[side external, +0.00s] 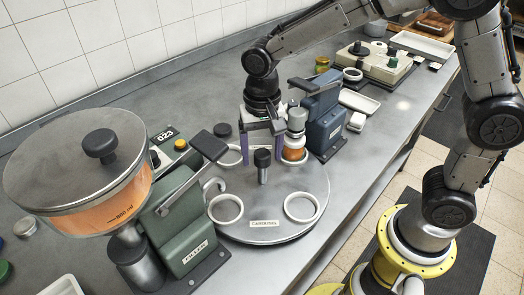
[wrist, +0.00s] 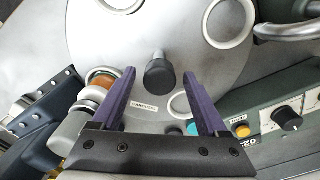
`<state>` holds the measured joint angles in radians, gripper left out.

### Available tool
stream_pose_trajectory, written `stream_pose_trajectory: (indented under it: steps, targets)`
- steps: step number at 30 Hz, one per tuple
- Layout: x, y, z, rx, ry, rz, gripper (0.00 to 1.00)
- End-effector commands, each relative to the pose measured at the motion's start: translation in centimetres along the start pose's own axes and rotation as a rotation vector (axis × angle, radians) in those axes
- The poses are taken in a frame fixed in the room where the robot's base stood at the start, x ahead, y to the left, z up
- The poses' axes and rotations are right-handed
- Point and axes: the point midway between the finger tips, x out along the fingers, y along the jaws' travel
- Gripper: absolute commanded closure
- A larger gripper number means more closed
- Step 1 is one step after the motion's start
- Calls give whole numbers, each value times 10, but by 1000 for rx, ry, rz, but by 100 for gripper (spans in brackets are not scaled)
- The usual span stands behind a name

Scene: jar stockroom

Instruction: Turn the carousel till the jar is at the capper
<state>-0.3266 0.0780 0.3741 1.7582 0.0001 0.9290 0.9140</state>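The carousel (side external: 262,205) is a round grey plate with several white ring seats and a black-topped centre knob (side external: 262,158). It fills the middle of the wrist view (wrist: 130,45). The jar (side external: 293,154), with orange contents, stands upright in the seat by the blue capper (side external: 324,122). The capper's silver head appears above it; I cannot tell exact alignment. The wrist view shows the jar (wrist: 102,77) at left, partly covered by the head. My gripper (side external: 263,156) is open around the knob, a purple finger on either side with visible gaps.
The green filler (side external: 188,225) with its orange-filled hopper (side external: 95,205) stands left of the carousel, its spout near the plate's edge. The capper stands close on the right. The bench's front edge runs along the right.

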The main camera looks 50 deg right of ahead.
Motion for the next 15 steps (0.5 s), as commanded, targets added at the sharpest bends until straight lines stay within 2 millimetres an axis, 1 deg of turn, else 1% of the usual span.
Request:
stream_pose_trajectory:
  steps: [5, 8, 11, 14, 15]
  targets:
    - [0, 0, 0, 0, -1, 1, 24]
    - [-6, 0, 0, 0, 1, -1, 24]
    - [-19, -1, -1, 0, 2, -3, 24]
    - [-39, -1, -1, 0, 3, -4, 24]
    - [-48, -1, -1, 0, 4, -5, 24]
